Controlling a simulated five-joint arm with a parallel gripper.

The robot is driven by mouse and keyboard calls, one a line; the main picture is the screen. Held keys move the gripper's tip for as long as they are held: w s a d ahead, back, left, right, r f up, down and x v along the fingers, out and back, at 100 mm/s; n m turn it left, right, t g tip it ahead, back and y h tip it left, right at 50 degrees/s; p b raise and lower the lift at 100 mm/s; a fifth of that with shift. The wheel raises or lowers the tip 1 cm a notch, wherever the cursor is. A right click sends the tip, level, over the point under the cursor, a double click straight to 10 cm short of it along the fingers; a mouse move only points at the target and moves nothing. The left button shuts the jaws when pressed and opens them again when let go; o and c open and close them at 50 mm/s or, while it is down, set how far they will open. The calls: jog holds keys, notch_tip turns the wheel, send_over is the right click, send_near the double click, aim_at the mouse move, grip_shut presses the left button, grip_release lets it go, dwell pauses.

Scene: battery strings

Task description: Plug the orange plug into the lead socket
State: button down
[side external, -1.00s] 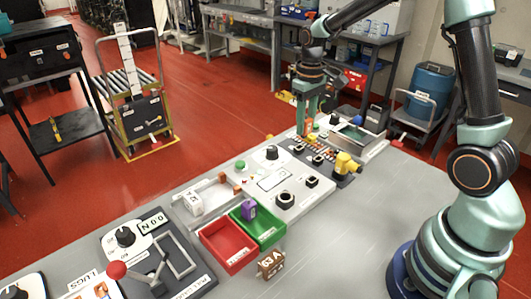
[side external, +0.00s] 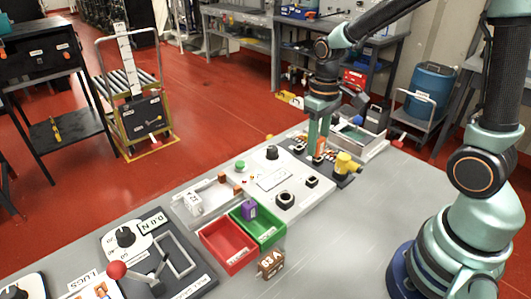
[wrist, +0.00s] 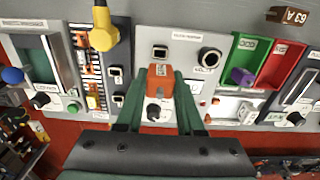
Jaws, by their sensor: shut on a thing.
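My gripper (wrist: 161,88) is shut on the orange plug (wrist: 160,77), which sits between the two green fingers. In the side external view, the orange plug (side external: 319,148) is in my gripper (side external: 317,156), over or near the black panel's near edge; I cannot tell its height. I cannot read which is the lead socket.
A yellow plug (side external: 346,163) stands close to my gripper on the right. The black panel (wrist: 89,63) carries orange parts and black sockets. A green bin (side external: 267,234) and red bin (side external: 228,246) lie further left.

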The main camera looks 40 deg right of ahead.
aim_at(315, 158)
jog(key=shift+f, duration=2.65)
jog(key=shift+f, duration=1.5)
jog(key=shift+c, duration=2.2)
grip_release()
notch_tip(315, 158, up, 12)
jog(key=shift+r, duration=0.1)
